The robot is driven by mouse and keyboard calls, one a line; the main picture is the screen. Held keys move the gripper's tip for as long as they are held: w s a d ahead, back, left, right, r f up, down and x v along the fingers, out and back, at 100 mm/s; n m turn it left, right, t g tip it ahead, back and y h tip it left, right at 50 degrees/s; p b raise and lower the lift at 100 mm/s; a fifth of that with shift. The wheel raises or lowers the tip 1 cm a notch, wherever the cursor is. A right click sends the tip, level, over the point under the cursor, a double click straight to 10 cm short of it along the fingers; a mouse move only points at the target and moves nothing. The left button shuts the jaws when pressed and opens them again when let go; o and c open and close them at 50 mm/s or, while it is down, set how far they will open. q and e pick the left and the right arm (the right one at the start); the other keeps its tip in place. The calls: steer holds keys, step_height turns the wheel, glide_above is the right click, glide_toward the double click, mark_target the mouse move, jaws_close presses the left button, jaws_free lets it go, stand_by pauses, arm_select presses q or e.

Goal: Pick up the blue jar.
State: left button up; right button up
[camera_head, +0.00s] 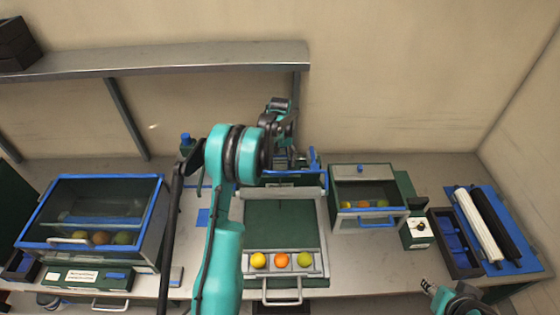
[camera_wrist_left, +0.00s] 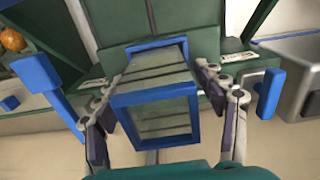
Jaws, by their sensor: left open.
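No plainly jar-shaped blue object shows. A small blue-topped item (camera_head: 186,142) stands at the back of the table, left of my left arm, partly hidden by it; I cannot tell if it is the jar. My left gripper (camera_head: 290,160) is over the back of the table, behind the green sorting tray. In the left wrist view my left gripper (camera_wrist_left: 160,80) is open, its fingers on either side of a blue-framed clear box (camera_wrist_left: 155,98). I cannot tell whether they touch it. My right gripper (camera_head: 428,288) is low at the right; its opening is unclear.
The green tray (camera_head: 280,223) holds a yellow, an orange and a green fruit in its front slots. A large blue-edged clear case (camera_head: 155,213) stands left, a smaller fruit box (camera_head: 345,222) right. Rollers (camera_head: 478,225) lie far right. A shelf (camera_head: 150,60) runs along the wall.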

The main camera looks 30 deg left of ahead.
arm_select(q)
steer(key=shift+f, duration=0.1)
steer(key=shift+c, duration=0.3)
steer(key=c, duration=1.3)
steer(key=shift+c, duration=0.2)
